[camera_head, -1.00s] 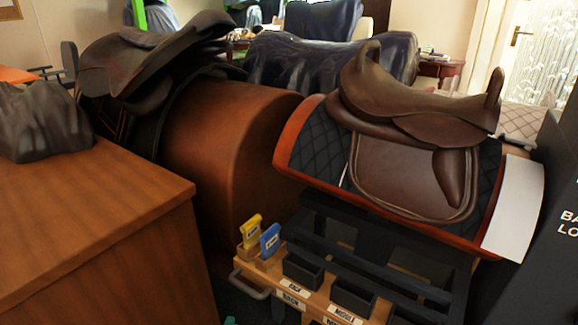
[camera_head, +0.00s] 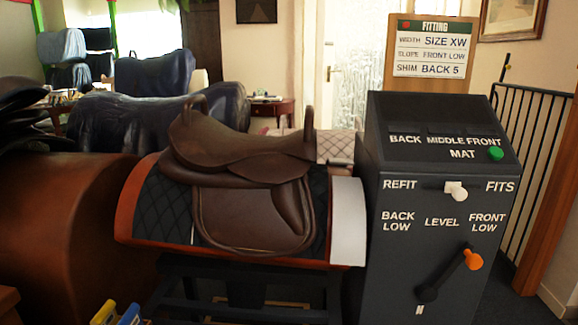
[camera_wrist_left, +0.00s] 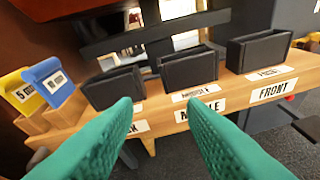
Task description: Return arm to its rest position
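My left gripper (camera_wrist_left: 160,108) shows in the left wrist view as two green textured fingers, spread apart with nothing between them. It is in front of a wooden tray (camera_wrist_left: 150,127) with black bins labelled MIDDLE (camera_wrist_left: 188,70) and FRONT (camera_wrist_left: 260,50) and another bin (camera_wrist_left: 114,88) to the left. Neither gripper shows in the head view. The brown saddle (camera_head: 240,155) sits on a dark quilted pad (camera_head: 170,205) over a stand at the centre of the head view.
A dark control box (camera_head: 430,240) stands right of the saddle, with an orange-knobbed lever (camera_head: 472,260), a white-knobbed switch (camera_head: 456,190) and a green button (camera_head: 495,153). A fitting board (camera_head: 434,55) is above it. Yellow (camera_wrist_left: 20,92) and blue (camera_wrist_left: 47,82) tags stand at the tray's left.

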